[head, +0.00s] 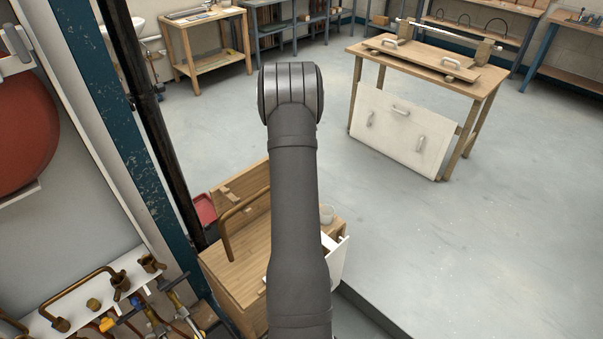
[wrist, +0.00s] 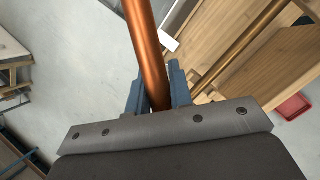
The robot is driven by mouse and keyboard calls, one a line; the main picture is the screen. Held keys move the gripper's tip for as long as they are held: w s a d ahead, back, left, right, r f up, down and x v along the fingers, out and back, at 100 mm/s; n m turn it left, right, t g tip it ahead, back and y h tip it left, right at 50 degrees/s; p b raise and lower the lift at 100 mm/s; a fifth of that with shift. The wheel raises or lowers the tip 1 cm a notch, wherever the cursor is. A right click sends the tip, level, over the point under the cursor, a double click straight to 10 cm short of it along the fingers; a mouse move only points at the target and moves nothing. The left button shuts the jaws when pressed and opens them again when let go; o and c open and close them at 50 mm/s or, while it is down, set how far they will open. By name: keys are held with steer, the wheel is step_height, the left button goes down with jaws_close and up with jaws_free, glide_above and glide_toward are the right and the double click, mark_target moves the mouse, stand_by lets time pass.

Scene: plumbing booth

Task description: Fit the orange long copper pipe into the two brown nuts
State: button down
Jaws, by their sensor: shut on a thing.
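My gripper (wrist: 154,88) shows only in the wrist view. Its blue-grey fingers are shut on an orange copper pipe (wrist: 147,48), which runs up out of the top of the picture; its far end is out of view. In the head view my arm hides the gripper and the held pipe. Several brown nuts or fittings sit on the white ledge at the lower left of the head view, among them one brown nut (head: 151,263) and another brown nut (head: 121,284) close to it. I cannot tell for sure which two are the task's nuts. The held pipe touches none of them.
A bent copper pipe (head: 227,235) lies on the wooden bench (head: 238,278), which my arm partly covers. A red tray (head: 204,208) is beside it. Blue-and-yellow valves (head: 172,284) crowd the ledge. A blue post (head: 137,175) stands near the ledge. Open floor lies right.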

steer(key=w+r, duration=0.1)
steer(key=r, duration=0.1)
steer(key=w+r, duration=0.3)
steer(key=r, duration=0.1)
steer(key=shift+w, duration=0.15)
steer(key=s+a+r+n+t+h, duration=0.1)
steer(key=s+a+r+n+t, duration=0.1)
steer(key=s+a+n, duration=0.45)
steer(key=s+a+r+n+t+h, duration=0.1)
steer(key=s+a+r+n, duration=0.2)
steer(key=a, duration=0.7)
steer(key=s+a+r+n+t+h, duration=0.1)
steer(key=s+a+r+n+t, duration=0.1)
steer(key=s+a+n, duration=0.45)
steer(key=s+a+n+t+y, duration=0.35)
steer(key=s+a+n, duration=0.55)
steer(key=s+a, duration=0.5)
steer(key=s+a+f+n, duration=0.1)
steer(key=s+a+f, duration=1.6)
steer(key=s+a, duration=0.3)
steer(key=w+a, duration=0.7)
steer(key=w, duration=0.1)
steer(key=shift+r, duration=0.2)
steer(key=shift+a+t, duration=0.15)
steer(key=shift+t, duration=0.1)
